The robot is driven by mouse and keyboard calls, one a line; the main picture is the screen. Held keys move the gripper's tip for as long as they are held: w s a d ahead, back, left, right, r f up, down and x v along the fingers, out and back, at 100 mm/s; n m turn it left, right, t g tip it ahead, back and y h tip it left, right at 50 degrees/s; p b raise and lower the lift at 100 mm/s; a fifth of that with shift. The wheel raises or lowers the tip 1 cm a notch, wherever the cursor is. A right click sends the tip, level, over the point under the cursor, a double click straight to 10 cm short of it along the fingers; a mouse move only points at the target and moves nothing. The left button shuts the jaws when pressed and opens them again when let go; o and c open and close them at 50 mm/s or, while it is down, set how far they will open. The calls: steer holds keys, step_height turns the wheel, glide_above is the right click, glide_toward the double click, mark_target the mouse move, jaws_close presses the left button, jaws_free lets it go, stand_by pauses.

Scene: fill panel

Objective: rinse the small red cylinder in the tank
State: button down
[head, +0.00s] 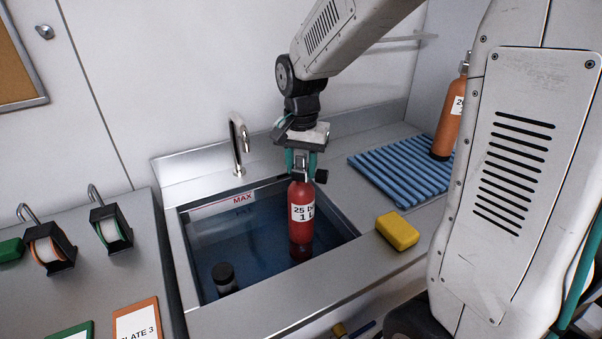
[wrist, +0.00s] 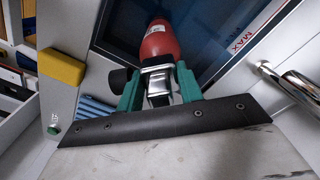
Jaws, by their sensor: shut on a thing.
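The small red cylinder (head: 301,222) has a white label and hangs upright over the tank (head: 178,250), its lower end down inside at the water. How deep it sits I cannot tell exactly. My gripper (head: 303,168) has green fingers and is shut on the neck of the cylinder from above. In the wrist view the red cylinder (wrist: 165,42) shows between the green fingers (wrist: 158,88), with its silver valve and black knob close to me. The tank holds dark blue water and carries a MAX mark on its back wall.
A metal faucet (head: 238,146) stands behind the tank. A dark capped object (head: 224,278) is in the tank's front left corner. A yellow sponge (head: 397,231) lies right of the tank. A blue ribbed mat (head: 392,178) and an orange cylinder (head: 446,122) are farther right. Tape holders (head: 50,248) stand left.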

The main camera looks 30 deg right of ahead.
step_height(320, 180, up, 23)
stand_by(1.4)
steer(key=shift+s, duration=0.1)
stand_by(0.5)
